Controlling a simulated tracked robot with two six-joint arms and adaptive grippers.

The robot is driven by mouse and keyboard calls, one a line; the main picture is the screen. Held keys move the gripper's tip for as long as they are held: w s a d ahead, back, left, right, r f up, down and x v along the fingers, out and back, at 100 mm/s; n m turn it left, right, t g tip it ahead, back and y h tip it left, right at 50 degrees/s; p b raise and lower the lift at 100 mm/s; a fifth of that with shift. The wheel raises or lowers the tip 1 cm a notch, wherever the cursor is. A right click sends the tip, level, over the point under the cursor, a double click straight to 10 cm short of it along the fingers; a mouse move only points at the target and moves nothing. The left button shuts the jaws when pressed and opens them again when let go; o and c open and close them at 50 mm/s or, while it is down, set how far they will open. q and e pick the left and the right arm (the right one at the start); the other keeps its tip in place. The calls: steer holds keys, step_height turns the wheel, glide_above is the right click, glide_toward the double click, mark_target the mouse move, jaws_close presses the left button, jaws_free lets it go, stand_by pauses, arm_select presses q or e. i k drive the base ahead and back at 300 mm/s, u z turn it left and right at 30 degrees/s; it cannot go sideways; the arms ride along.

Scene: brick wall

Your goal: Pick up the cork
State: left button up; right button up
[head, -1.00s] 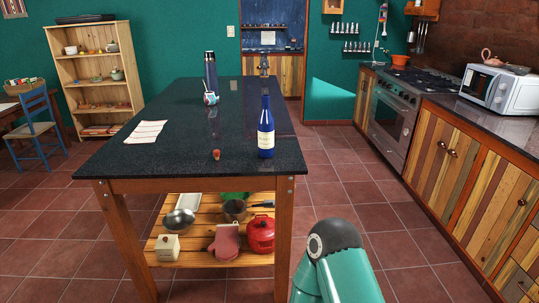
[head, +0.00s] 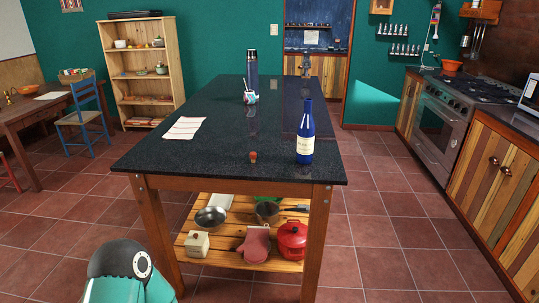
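The cork (head: 253,157) is a small brown-red piece standing near the front edge of the dark island top (head: 215,150). A blue bottle (head: 305,135) with a pale label stands upright to its right, apart from it. Neither gripper is in the head view. Only a teal and black piece of one of my arms shows at the lower left.
A folded white cloth or paper (head: 184,128), a patterned cup (head: 250,97) and a tall dark flask (head: 252,68) are on the island. The lower shelf (head: 205,250) holds a red pot (head: 292,240) and pans. Tiled floor is clear around the island.

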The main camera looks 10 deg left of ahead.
mark_target(253, 155)
steer(key=z, duration=0.55)
steer(key=i, duration=1.05)
steer(key=u, duration=0.3)
